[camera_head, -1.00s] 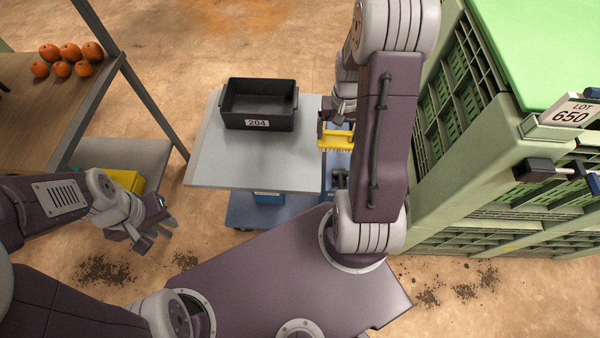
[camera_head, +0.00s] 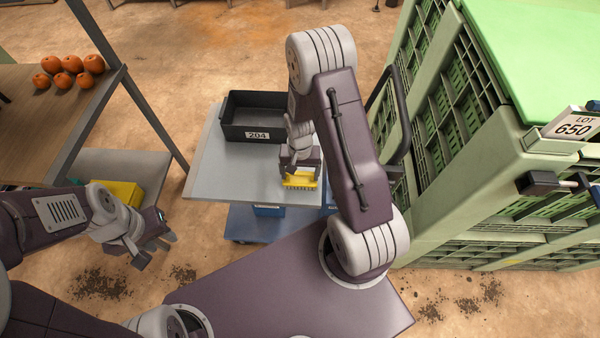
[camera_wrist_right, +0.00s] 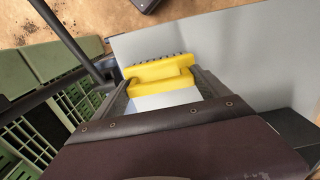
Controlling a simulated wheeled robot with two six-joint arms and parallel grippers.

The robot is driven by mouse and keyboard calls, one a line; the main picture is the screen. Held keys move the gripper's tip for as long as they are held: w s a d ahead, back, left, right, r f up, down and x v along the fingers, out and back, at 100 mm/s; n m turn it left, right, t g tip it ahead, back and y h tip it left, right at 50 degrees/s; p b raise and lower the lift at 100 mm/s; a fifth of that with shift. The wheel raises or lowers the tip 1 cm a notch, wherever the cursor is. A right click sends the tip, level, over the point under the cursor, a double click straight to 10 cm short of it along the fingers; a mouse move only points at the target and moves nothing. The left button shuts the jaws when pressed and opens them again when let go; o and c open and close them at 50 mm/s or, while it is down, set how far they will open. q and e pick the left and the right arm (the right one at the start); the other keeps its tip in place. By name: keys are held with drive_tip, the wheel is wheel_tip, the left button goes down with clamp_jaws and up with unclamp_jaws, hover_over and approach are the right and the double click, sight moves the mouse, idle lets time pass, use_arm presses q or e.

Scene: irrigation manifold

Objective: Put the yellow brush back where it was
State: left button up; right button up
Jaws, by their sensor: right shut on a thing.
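The yellow brush (camera_head: 299,181) is held in my right gripper (camera_head: 299,172), bristles pointing down, over the right front part of the grey cart top (camera_head: 225,180). In the right wrist view the brush (camera_wrist_right: 160,72) lies across between the two fingers of my right gripper (camera_wrist_right: 162,84), with its dark bristle tips at the far side. I cannot tell whether the bristles touch the cart top. My left gripper (camera_head: 148,248) hangs empty at the left, away from the cart, with its fingers apart.
A black bin (camera_head: 246,117) labelled 204 stands at the back of the cart top. Green slatted crates (camera_head: 465,150) stand to the right, with a LOT 650 sign (camera_head: 573,129). A wooden table with oranges (camera_head: 68,72) is at the left. The cart top's left part is clear.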

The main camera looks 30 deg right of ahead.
sight(300, 173)
drive_tip(key=shift+f, duration=0.1)
drive_tip(key=o, duration=1.2)
drive_tip(key=shift+c, duration=0.2)
drive_tip(key=shift+r, duration=0.3)
wheel_tip(300, 173, up, 12)
drive_tip(key=p, duration=0.1)
drive_tip(key=s+a+r+n+t, duration=0.1)
drive_tip(key=s+a+r+n, duration=0.3)
drive_tip(key=s+n, duration=0.2)
drive_tip(key=shift+s+a+r, duration=0.25)
drive_tip(key=shift+s+a, duration=0.15)
drive_tip(key=shift+s, duration=0.8)
